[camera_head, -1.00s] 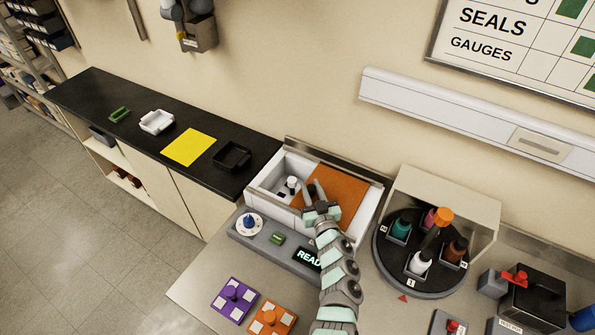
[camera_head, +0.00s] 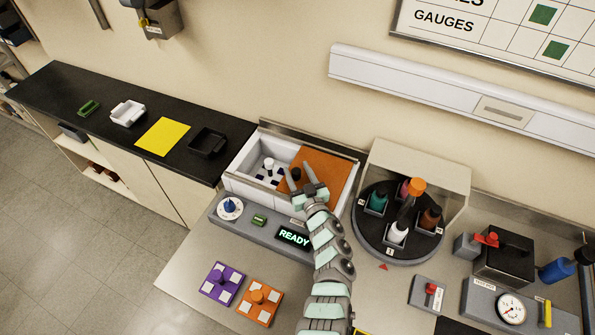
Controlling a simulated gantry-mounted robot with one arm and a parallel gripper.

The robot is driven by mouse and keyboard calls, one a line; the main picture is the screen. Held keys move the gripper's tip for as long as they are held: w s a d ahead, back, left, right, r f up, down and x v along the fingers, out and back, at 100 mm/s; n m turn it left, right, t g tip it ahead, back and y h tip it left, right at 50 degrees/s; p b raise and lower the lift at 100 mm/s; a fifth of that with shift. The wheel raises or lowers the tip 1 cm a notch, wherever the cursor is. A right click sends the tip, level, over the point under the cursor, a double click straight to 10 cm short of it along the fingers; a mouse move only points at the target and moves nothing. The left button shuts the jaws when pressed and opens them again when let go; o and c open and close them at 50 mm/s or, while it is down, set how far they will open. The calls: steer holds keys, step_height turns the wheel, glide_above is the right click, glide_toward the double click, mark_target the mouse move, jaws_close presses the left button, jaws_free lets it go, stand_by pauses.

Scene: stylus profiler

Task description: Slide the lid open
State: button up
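The orange lid (camera_head: 328,169) lies over the right part of a white box set in the bench. The left part of the box (camera_head: 240,186) is uncovered, showing a white peg and dark marks inside. A small dark knob (camera_head: 295,174) stands near the lid's left edge. My gripper (camera_head: 295,168) is over that edge, with its fingers spread apart and the knob seen between them. I see no finger touching the knob. My wrist hides part of the lid's front edge.
A panel with a dial (camera_head: 229,208), a green piece and a lit READY display (camera_head: 293,236) runs along the box's front. A carousel of bottles (camera_head: 398,252) stands close to the right. Purple (camera_head: 221,283) and orange (camera_head: 259,301) blocks sit in front.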

steer(key=v, duration=1)
steer(key=shift+s+d+f, duration=0.1)
steer(key=shift+s+d, duration=0.05)
steer(key=shift+s, duration=0.2)
stand_by(0.5)
